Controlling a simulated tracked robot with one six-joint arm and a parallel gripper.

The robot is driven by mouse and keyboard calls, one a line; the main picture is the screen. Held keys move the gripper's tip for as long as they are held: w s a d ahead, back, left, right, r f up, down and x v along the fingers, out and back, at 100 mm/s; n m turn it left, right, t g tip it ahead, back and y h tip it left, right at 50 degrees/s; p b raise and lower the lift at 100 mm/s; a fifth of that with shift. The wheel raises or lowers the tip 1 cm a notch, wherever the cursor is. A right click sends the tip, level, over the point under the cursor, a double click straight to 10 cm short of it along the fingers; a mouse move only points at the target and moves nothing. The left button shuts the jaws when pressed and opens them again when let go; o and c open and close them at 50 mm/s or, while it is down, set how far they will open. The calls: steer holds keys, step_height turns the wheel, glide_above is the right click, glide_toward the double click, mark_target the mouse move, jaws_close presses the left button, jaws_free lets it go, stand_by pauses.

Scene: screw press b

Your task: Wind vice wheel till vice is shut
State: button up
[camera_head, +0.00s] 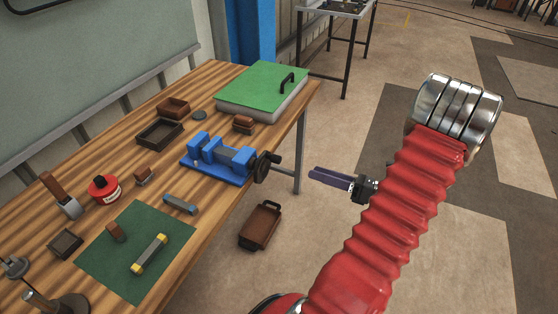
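The blue vice (215,172) sits near the right edge of the wooden bench. Its jaws look apart, with a greyish part between them; the exact gap is too small to tell. The dark vice wheel (262,168) is on the vice's right end, at the bench edge, with a small crank handle on its upper right. My gripper (313,174) hangs in the air to the right of the wheel, its dark purple fingers pointing left towards it. It is apart from the wheel and holds nothing visible. The fingers overlap in this view, so their opening is unclear.
A green-topped box (262,90) with a black handle stands behind the vice. Small boxes, a red tin (104,189), a brush (62,197) and a green mat (110,262) lie on the bench. A brown tray (260,226) is below the bench edge. Floor to the right is open.

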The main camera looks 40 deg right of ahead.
mark_target(279, 160)
steer(key=n, duration=3.4)
steer(key=x, duration=1.3)
steer(key=shift+w+a, duration=0.1)
steer(key=shift+w, duration=0.3)
steer(key=shift+c, duration=0.4)
